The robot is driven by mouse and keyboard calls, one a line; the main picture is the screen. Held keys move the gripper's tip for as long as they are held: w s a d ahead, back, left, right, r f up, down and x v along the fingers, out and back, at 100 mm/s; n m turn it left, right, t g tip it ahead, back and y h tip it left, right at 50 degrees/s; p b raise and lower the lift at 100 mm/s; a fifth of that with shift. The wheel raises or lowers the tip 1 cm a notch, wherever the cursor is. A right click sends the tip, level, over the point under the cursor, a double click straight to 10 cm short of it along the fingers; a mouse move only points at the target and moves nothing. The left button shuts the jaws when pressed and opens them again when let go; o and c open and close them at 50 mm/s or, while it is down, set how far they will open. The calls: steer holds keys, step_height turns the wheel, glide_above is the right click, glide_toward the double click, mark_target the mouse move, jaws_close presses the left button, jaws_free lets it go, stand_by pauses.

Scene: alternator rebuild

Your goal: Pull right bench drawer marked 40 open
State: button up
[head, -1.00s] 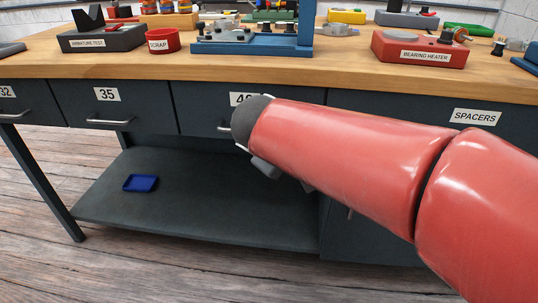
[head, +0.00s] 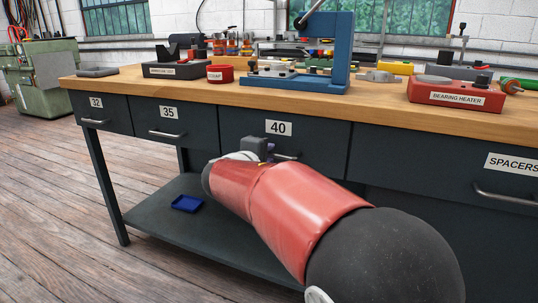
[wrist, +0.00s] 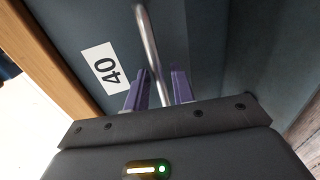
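The drawer marked 40 (head: 325,140) is dark grey with a white number label (head: 278,128). Its front looks flush with the bench, so it is shut. Its metal bar handle (head: 288,157) is partly hidden behind my gripper (head: 268,151) in the head view. In the wrist view, the handle (wrist: 149,45) runs between the two purple fingers of my gripper (wrist: 158,82), beside the label (wrist: 104,69). The fingers are apart, with a gap seen around the bar. I cannot tell whether either finger touches it.
Drawers marked 35 (head: 190,126) and 32 (head: 112,114) are shut at the left. The SPACERS drawer (head: 440,165) is at the right. A blue tray (head: 187,203) lies on the lower shelf (head: 150,214). A red bearing heater (head: 455,94) stands on the bench top. Floor at left is clear.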

steer(key=shift+w+d, duration=0.2)
steer(key=shift+w, duration=0.2)
jaws_close()
steer(key=shift+f, duration=0.1)
